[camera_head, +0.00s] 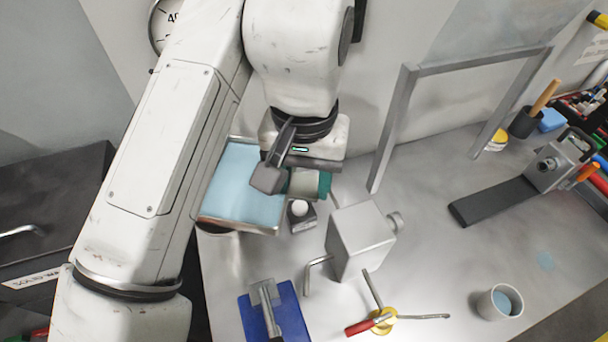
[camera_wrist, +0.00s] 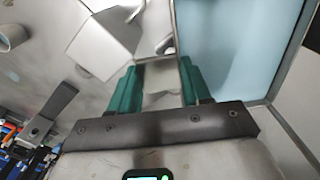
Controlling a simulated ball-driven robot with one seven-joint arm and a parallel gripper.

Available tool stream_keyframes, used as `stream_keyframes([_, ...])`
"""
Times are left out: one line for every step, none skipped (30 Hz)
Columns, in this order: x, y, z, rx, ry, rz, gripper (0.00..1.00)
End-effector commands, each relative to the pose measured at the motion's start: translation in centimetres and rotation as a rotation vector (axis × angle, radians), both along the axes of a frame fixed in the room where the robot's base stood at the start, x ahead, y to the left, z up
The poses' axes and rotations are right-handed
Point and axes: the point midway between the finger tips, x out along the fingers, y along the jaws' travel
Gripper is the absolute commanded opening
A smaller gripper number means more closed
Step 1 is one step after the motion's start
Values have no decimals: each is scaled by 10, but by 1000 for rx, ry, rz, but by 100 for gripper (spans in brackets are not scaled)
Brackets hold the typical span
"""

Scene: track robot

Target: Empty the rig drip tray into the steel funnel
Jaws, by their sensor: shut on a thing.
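The drip tray (camera_head: 240,222) is a shallow rectangular metal tray with light blue liquid in it, left of my gripper (camera_head: 308,184) in the head view. In the wrist view the tray (camera_wrist: 273,92) fills the upper right, beside the fingers. My gripper (camera_wrist: 158,85) has teal fingers, shut on a grey metal piece (camera_wrist: 160,98) between them. This looks like the tray's handle, though its join to the tray is partly hidden. The tray looks roughly level. I cannot clearly make out a steel funnel.
A grey metal box (camera_head: 358,240) with a knob stands close right of the gripper. A small dark block with a white ball (camera_head: 300,208) is beside the tray. A metal frame (camera_head: 400,120), a blue clamp (camera_head: 272,314) and a cup with blue contents (camera_head: 499,301) are on the bench.

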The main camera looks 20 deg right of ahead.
Motion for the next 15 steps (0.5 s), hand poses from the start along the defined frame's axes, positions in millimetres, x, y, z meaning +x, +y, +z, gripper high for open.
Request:
stream_keyframes([0, 0, -5, 0, 0, 0, 3])
stream_keyframes([0, 0, -7, 0, 0, 0, 3])
stream_keyframes([0, 0, -9, 0, 0, 0, 3])
stream_keyframes([0, 0, -11, 0, 0, 0, 3])
stream_keyframes([0, 0, -12, 0, 0, 0, 3])
stream_keyframes([0, 0, -14, 0, 0, 0, 3])
stream_keyframes([0, 0, -16, 0, 0, 0, 3])
stream_keyframes([0, 0, -17, 0, 0, 0, 3])
stream_keyframes([0, 0, -19, 0, 0, 0, 3])
stream_keyframes([0, 0, -21, 0, 0, 0, 3])
stream_keyframes([0, 0, -23, 0, 0, 0, 3])
stream_keyframes([0, 0, -25, 0, 0, 0, 3])
stream_keyframes([0, 0, -26, 0, 0, 0, 3])
stream_keyframes([0, 0, -27, -1, 1, 1, 3])
stream_keyframes([1, 2, -19, -22, 15, 3, 3])
